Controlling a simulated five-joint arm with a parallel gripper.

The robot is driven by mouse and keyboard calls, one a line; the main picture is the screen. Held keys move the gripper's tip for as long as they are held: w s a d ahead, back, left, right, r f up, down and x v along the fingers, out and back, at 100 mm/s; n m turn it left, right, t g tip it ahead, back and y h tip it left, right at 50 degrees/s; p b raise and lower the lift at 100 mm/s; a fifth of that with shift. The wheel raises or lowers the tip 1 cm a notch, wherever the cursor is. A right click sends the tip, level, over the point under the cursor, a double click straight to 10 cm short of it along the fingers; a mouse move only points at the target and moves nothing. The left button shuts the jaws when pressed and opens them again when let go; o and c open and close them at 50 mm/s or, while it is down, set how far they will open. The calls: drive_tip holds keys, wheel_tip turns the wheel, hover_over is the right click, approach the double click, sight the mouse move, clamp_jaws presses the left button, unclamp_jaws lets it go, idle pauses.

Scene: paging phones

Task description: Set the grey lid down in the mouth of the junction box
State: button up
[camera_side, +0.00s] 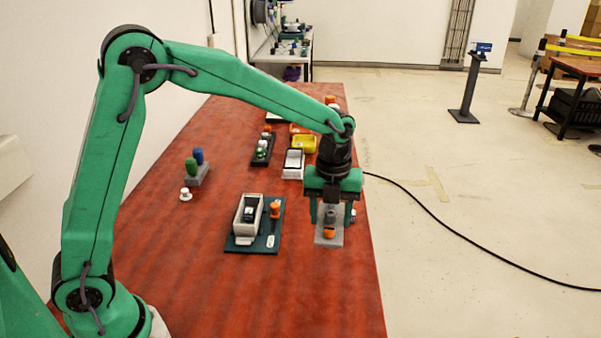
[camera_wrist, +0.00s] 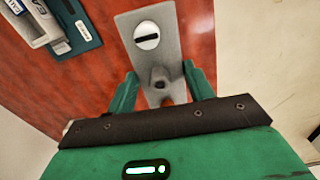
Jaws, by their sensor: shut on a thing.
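The grey lid (camera_side: 321,241) is a long flat plate held below my gripper (camera_side: 331,218) in the side view. In the wrist view the lid (camera_wrist: 172,51) lies between the two green fingers (camera_wrist: 160,75). It carries a grey knob, a white disc with a black slot and an orange piece. The junction box (camera_side: 239,216) is a pale open-topped box on a teal board (camera_side: 263,243), left of the lid, with dark parts inside. Part of the box (camera_wrist: 42,38) shows at the upper left of the wrist view.
An orange knob (camera_side: 275,209) stands on the teal board, between box and lid. A grey holder with green and blue pegs (camera_side: 192,166) stands farther left. A yellow bin (camera_side: 303,144) and other parts are at the back. The red tabletop (camera_side: 250,295) is clear in front.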

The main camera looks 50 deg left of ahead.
drive_tip(key=shift+a, duration=0.15)
drive_tip(key=shift+n, duration=0.4)
drive_tip(key=s+a, duration=0.1)
drive_tip(key=a, duration=0.7)
drive_tip(key=s+a+f, duration=0.1)
drive_tip(key=s+a, duration=0.1)
drive_tip(key=a, duration=0.6)
drive_tip(key=s+a+f, duration=0.1)
drive_tip(key=a, duration=0.8)
drive_tip(key=shift+s+a+f, duration=0.1)
drive_tip(key=shift+s+f, duration=0.15)
drive_tip(key=shift+f, duration=0.15)
drive_tip(key=shift+f, duration=1.15)
drive_tip(key=shift+f, duration=1.55)
idle(0.3)
